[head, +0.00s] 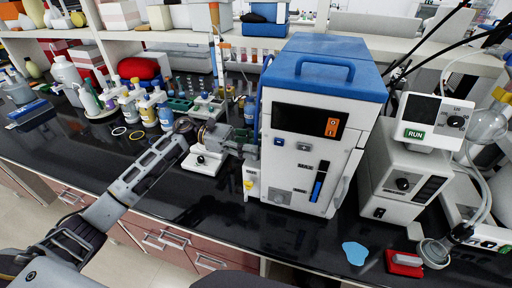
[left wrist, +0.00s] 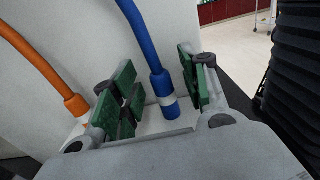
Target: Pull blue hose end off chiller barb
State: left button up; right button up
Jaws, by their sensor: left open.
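The chiller (head: 318,70) is a white box with a blue lid and handle, standing on the black bench in the head view. A blue hose (head: 262,92) runs down along its left side. My left gripper (head: 245,142) reaches in from the left, close to the chiller's left side. In the left wrist view the blue hose (left wrist: 140,38) comes down to a thick blue end with a pale band, low between the open green-padded fingers of my left gripper (left wrist: 158,88). Gaps show on both sides of the hose. The barb itself is hidden. My right gripper is not in view.
An orange hose (left wrist: 35,62) stands left of the fingers in the wrist view. A white instrument with a RUN display (head: 430,120) is right of the chiller. Bottles (head: 145,110) and racks fill the bench's back left. The front bench strip is mostly clear, with a blue puddle-like patch (head: 355,253).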

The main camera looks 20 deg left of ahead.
pick_arm(q)
jog(key=shift+d, duration=0.5)
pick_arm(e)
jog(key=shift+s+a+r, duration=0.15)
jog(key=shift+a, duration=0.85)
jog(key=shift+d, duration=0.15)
pick_arm(q)
jog(key=shift+c, duration=0.4)
jog(key=c, duration=0.7)
jog(key=shift+c, duration=0.9)
jog(key=shift+r, duration=0.2)
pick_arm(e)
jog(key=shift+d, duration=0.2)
